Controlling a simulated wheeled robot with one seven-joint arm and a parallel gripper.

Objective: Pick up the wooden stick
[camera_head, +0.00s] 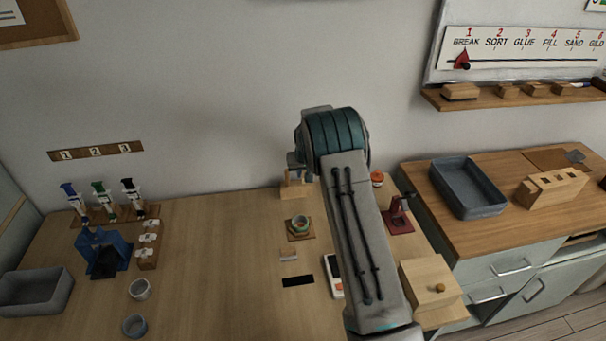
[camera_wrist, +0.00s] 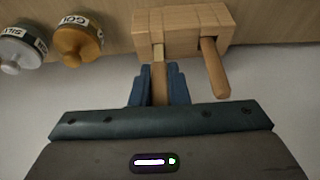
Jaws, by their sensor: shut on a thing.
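A thin wooden stick (camera_wrist: 159,75) stands at a wooden block holder (camera_wrist: 182,28) in the wrist view. My gripper (camera_wrist: 159,86) has its blue fingers shut on this stick, one on each side. The far end of the stick meets the holder; I cannot tell whether it is still inside a slot. A second, thicker wooden rod (camera_wrist: 214,68) sticks out of the same holder to the right, apart from my fingers. In the head view the holder (camera_head: 296,188) shows in part beside my arm, and the fingers and stick are hidden or too small to tell.
A gold-labelled jar (camera_wrist: 78,40) and a silver-labelled jar (camera_wrist: 20,46) stand left of the holder. The table's middle left is clear.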

